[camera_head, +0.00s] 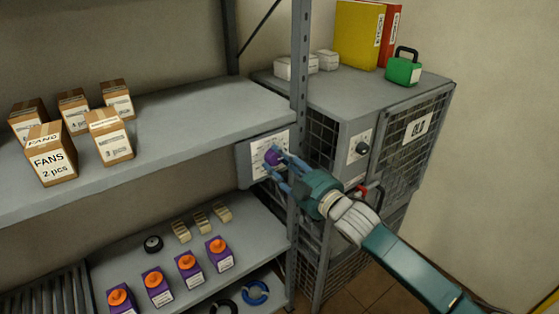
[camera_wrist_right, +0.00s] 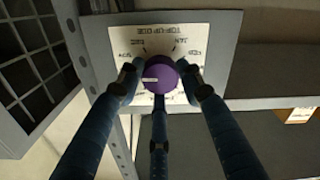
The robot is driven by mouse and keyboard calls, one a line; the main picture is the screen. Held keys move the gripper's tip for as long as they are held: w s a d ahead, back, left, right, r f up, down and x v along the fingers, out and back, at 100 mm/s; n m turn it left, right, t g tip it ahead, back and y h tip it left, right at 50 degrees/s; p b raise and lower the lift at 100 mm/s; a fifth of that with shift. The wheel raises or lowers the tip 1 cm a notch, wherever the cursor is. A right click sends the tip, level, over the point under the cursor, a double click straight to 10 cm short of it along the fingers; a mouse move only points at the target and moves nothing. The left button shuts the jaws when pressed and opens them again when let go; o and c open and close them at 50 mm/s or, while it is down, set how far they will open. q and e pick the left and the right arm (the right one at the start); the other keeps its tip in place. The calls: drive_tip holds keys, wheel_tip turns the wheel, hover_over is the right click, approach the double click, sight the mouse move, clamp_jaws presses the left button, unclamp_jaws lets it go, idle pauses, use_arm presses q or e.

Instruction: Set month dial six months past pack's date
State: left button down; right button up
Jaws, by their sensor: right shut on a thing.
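The month dial is a purple knob (camera_head: 272,157) on a white labelled plate (camera_head: 262,168) at the right end of the shelves. My right gripper (camera_head: 279,163) is shut on the knob. In the right wrist view the gripper (camera_wrist_right: 160,82) has its fingers around the purple knob (camera_wrist_right: 162,72), whose white mark points left. Month words ring it on the plate (camera_wrist_right: 190,35), upside down and partly hidden by the fingers. Several purple packs with orange caps, one being a pack (camera_head: 188,270), stand on the lower shelf; their labels are too small to read. My left gripper is not in view.
A second, dark knob (camera_head: 362,149) sits on the grey mesh cabinet (camera_head: 340,105) to the right. A shelf post (camera_head: 298,100) stands close beside the gripper. Cardboard boxes, including a FANS box (camera_head: 50,163), stand on the upper shelf, whose right part is clear.

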drive_tip(key=shift+f, duration=0.25)
drive_tip(key=o, duration=1.1)
drive_tip(key=shift+o, duration=0.2)
drive_tip(key=shift+r, duration=0.1)
drive_tip(key=shift+d, duration=0.1)
drive_tip(key=v, duration=1.2)
